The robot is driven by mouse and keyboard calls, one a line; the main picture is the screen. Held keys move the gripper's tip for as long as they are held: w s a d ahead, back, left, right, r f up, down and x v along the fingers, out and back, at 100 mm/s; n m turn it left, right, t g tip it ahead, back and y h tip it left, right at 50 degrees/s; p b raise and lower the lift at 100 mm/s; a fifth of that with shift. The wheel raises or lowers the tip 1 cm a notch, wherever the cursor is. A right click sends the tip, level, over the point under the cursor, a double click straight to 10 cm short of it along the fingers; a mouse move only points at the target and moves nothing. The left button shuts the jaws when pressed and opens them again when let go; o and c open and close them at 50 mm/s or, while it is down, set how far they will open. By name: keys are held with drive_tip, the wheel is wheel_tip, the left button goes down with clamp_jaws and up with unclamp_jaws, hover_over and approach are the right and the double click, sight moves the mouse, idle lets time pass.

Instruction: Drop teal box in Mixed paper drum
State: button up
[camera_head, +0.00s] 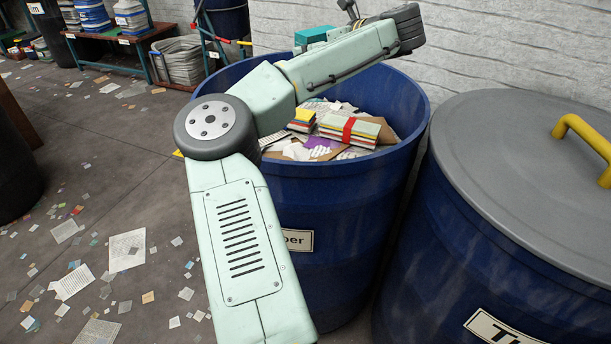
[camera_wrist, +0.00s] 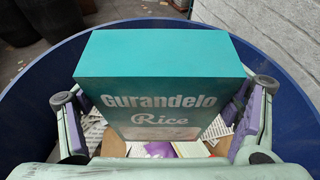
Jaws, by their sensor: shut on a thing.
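The teal box (camera_wrist: 160,75), lettered "Gurandelo Rice", stands between the two fingers of my gripper (camera_wrist: 160,112) in the wrist view. My gripper is shut on it, with purple pads at its left and right sides. In the head view only a small part of the teal box (camera_head: 312,34) shows behind my arm, and the fingers are hidden. The blue drum (camera_head: 345,215) is below, open at the top, with papers inside. Its label is partly hidden by my arm and ends in "per". The wrist view shows the drum rim (camera_wrist: 50,55) around the box.
A stack of bundled paper (camera_head: 350,130) lies in the drum. A second blue drum (camera_head: 450,240) with a closed grey lid (camera_head: 520,150) and yellow handle stands close on the right. A wall rises behind. Scraps (camera_head: 126,250) litter the floor at left.

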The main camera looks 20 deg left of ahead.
drive_tip(key=shift+f, duration=0.35)
drive_tip(key=o, duration=0.7)
drive_tip(key=shift+o, duration=0.2)
drive_tip(key=v, duration=1.2)
